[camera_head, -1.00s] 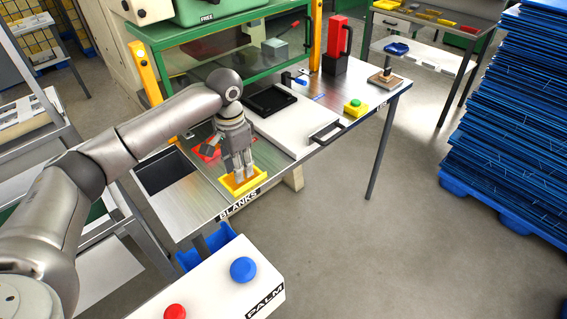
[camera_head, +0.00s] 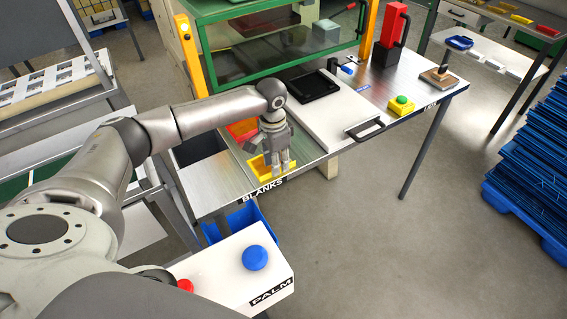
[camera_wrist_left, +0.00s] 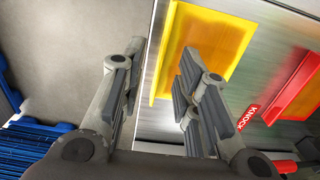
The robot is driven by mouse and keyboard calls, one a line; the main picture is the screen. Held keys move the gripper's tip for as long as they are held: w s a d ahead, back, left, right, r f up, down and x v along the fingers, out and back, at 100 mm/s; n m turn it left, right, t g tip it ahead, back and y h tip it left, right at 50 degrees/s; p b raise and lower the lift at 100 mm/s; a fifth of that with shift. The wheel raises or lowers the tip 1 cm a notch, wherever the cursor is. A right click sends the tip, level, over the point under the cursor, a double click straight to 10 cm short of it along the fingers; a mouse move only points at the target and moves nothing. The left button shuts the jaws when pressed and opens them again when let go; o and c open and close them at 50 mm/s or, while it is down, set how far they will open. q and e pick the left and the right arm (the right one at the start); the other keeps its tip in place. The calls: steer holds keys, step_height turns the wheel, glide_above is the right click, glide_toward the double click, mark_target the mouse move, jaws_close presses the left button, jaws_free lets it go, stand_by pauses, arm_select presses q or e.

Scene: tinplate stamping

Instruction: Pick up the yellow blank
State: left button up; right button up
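A shallow yellow tray (camera_head: 256,166) sits on the metal table beside the BLANKS label. In the left wrist view the tray (camera_wrist_left: 160,84) has a pale yellow rim and an amber inner face (camera_wrist_left: 212,38). I cannot tell whether that face is a blank or the tray's floor. My left gripper (camera_head: 279,171) points down over the tray in the head view. My right gripper is not in view.
A red tray (camera_head: 240,130) lies just behind the yellow one, and shows in the wrist view (camera_wrist_left: 300,88). A dark opening (camera_head: 200,150) is to the left. A white plate (camera_head: 318,112) with a handle lies right. A blue bin (camera_head: 238,222) is below the table edge.

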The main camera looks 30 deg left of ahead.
arm_select(q)
steer(key=shift+s+f, duration=0.75)
steer(key=shift+f, duration=0.2)
steer(key=shift+w+d+f, duration=0.1)
steer(key=shift+f, duration=0.05)
steer(key=shift+w, duration=0.35)
steer(key=shift+c, duration=0.7)
steer(key=shift+w+a, duration=0.35)
steer(key=shift+w, duration=0.1)
jaws_close()
steer(key=shift+s+d, duration=0.15)
steer(key=shift+s, duration=0.15)
steer(key=shift+r, duration=0.5)
step_height(320, 180, up, 2)
steer(key=shift+r+b, duration=0.1)
steer(key=shift+b, duration=0.5)
steer(key=s+d+r+b, duration=0.1)
steer(key=s+d+r, duration=0.2)
steer(key=d+r, duration=0.2)
steer(key=s+d+r+b, duration=0.1)
steer(key=s+d+r, duration=0.1)
steer(key=d+r, duration=0.3)
steer(key=d, duration=0.3)
steer(key=shift+s, duration=0.4)
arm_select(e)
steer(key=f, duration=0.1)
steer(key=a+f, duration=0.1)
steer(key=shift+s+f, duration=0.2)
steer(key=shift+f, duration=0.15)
